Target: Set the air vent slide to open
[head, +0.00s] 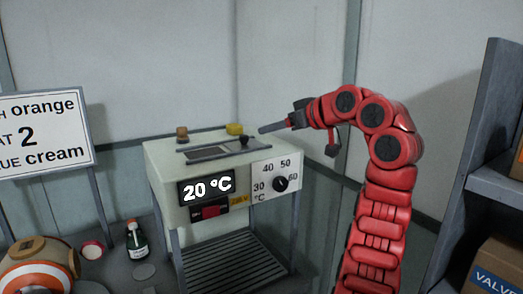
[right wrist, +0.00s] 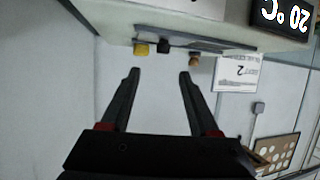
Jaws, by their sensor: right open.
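The air vent slide appears to be the dark track (head: 213,151) on top of the pale machine (head: 165,163), with a black knob (head: 245,141) near its right end. The knob also shows in the right wrist view (right wrist: 163,46). I cannot read any open or closed marking. My right gripper (head: 263,130) is just right of and a little above the knob, pointing left, apart from it. In the right wrist view its fingers (right wrist: 158,75) are spread and empty, with the knob beyond the gap between the tips. My left gripper is not in view.
A yellow knob (head: 234,129) and a brown knob (head: 182,133) stand on the machine top. Its front has a 20 °C display (head: 207,188), a red switch (head: 211,211) and a temperature dial (head: 280,184). A shelf (head: 495,185) is at right, a sign (head: 45,130) at left.

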